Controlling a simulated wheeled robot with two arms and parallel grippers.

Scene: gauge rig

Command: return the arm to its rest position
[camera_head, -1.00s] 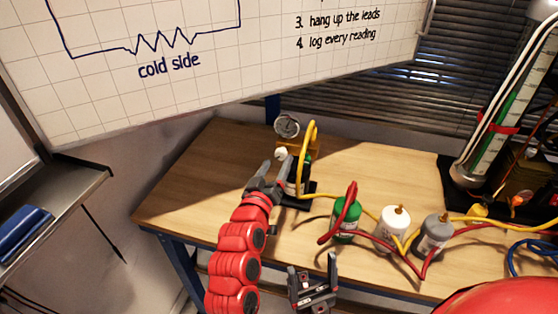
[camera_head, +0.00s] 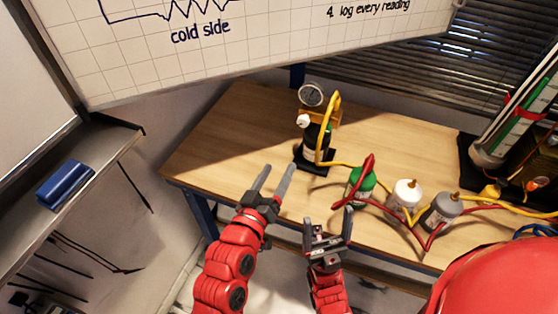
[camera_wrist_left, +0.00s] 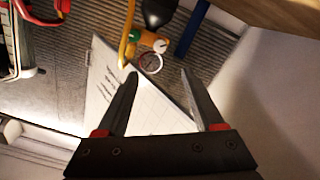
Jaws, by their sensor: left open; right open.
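My left gripper (camera_head: 275,181) is open and empty in the head view, over the front left part of the wooden table (camera_head: 222,140). It stands apart from the gauge rig, a black bottle-like body (camera_head: 312,140) with a round dial gauge (camera_head: 311,95) and a yellow hose (camera_head: 333,110). In the left wrist view the open fingers (camera_wrist_left: 160,98) have nothing between them, with the dial gauge (camera_wrist_left: 150,62) beyond their tips. My right gripper (camera_head: 328,226) is open and empty at the table's front edge, to the right of the left one.
A whiteboard (camera_head: 260,45) hangs over the back. A metal tray (camera_head: 110,137) with a blue eraser (camera_head: 64,185) is at left. The table's left part is clear.

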